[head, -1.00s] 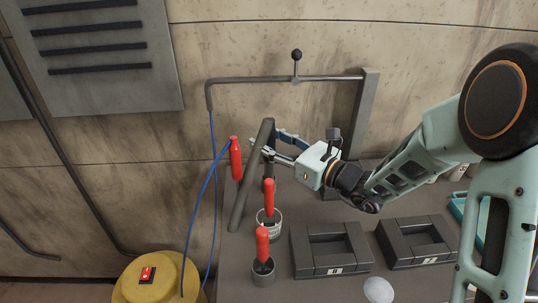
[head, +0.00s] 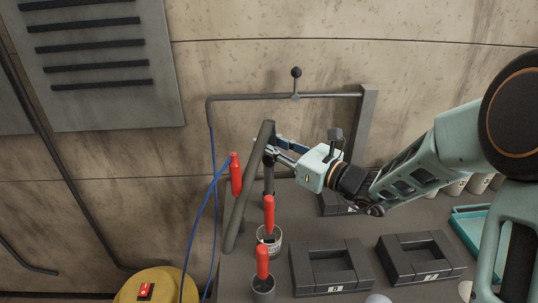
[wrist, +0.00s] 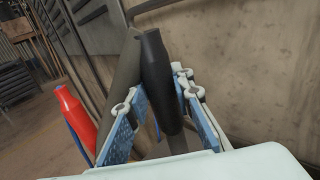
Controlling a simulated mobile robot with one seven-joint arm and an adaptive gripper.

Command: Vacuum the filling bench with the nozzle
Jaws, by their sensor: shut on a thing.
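My gripper (head: 269,151) is at the back left of the grey filling bench (head: 390,222). It is shut on a black, round nozzle (wrist: 157,62); in the wrist view the blue finger pads lie on both sides of it. In the head view the dark nozzle (head: 269,180) stands nearly upright beside a slanted grey-olive tube (head: 245,195). The tube also shows behind the nozzle in the wrist view (wrist: 122,75). I cannot tell whether nozzle and tube are joined. The nozzle's lower end is partly hidden.
A red tool (head: 236,174) hangs left on a blue hose. Two red-handled tools (head: 268,215) (head: 262,262) stand in cups. Dark blocks (head: 332,268) (head: 420,258) lie in front. A yellow drum (head: 150,287) with a red switch stands left. A metal frame (head: 365,125) rises behind.

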